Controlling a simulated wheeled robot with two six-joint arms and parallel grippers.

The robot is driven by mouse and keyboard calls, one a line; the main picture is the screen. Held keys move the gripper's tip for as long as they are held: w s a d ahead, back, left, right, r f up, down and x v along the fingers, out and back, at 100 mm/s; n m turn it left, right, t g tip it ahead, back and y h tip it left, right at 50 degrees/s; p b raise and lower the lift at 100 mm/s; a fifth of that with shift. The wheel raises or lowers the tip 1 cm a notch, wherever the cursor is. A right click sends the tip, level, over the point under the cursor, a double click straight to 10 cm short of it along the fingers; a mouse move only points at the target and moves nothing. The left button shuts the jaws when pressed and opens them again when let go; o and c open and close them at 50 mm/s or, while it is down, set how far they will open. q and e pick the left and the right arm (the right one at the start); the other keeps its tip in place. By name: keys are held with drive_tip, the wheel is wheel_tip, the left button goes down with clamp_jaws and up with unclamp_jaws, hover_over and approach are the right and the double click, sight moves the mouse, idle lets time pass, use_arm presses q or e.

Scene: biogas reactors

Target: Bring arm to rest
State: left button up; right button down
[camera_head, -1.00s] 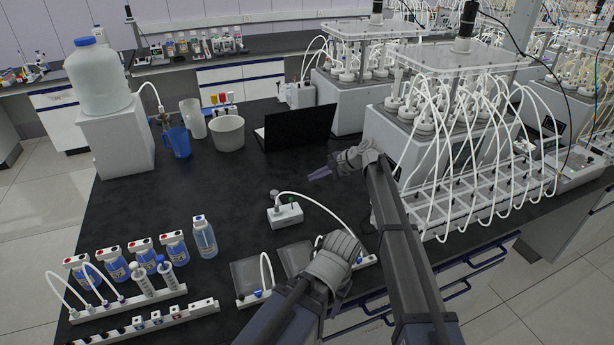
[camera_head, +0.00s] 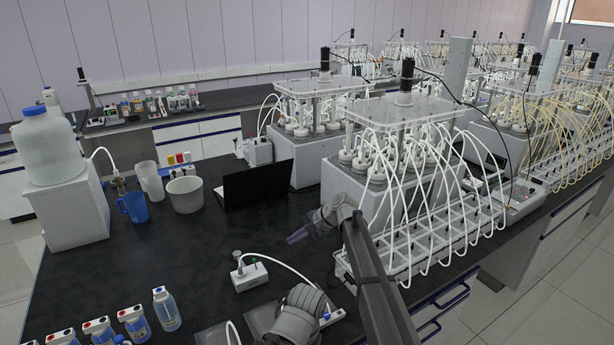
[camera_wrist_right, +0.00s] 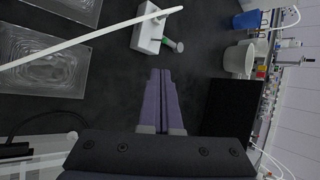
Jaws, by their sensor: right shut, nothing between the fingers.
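My right arm reaches up from the bottom of the head view over the black bench. Its gripper (camera_head: 298,236) points left above the bench, beside the front reactor block. In the right wrist view its two purple fingers (camera_wrist_right: 161,102) lie together with nothing between them. They hang over the dark bench top, apart from the small white device. My left gripper does not show in either view.
A white device (camera_head: 249,276) with a tube stands left of the right gripper. A laptop (camera_head: 257,186), a blue jug (camera_head: 134,207) and a white tub (camera_head: 185,194) stand farther back. Reactors with white tubes (camera_head: 385,180) crowd the right.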

drive_tip(key=s+d+f+n+h, duration=0.2)
drive_tip(key=s+d+n+h, duration=0.1)
drive_tip(key=s+d, duration=0.7)
drive_tip(key=s+d+f+n+g+h, duration=0.1)
drive_tip(key=s+d+f+n+h, duration=0.15)
drive_tip(key=s+d, duration=0.75)
drive_tip(key=s+d+f+n+h, duration=0.2)
drive_tip(key=s+d+h, duration=0.2)
drive_tip(key=s+d, duration=0.65)
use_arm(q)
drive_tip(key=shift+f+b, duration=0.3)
use_arm(e)
drive_tip(key=s+a+n+g, duration=0.1)
drive_tip(key=s+a+n, duration=0.3)
drive_tip(key=a, duration=1)
drive_tip(key=s, duration=0.3)
drive_tip(key=shift+s+f, duration=0.15)
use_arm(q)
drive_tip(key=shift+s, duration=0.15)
use_arm(e)
drive_tip(key=shift+s+h, duration=0.1)
drive_tip(key=shift+h, duration=0.25)
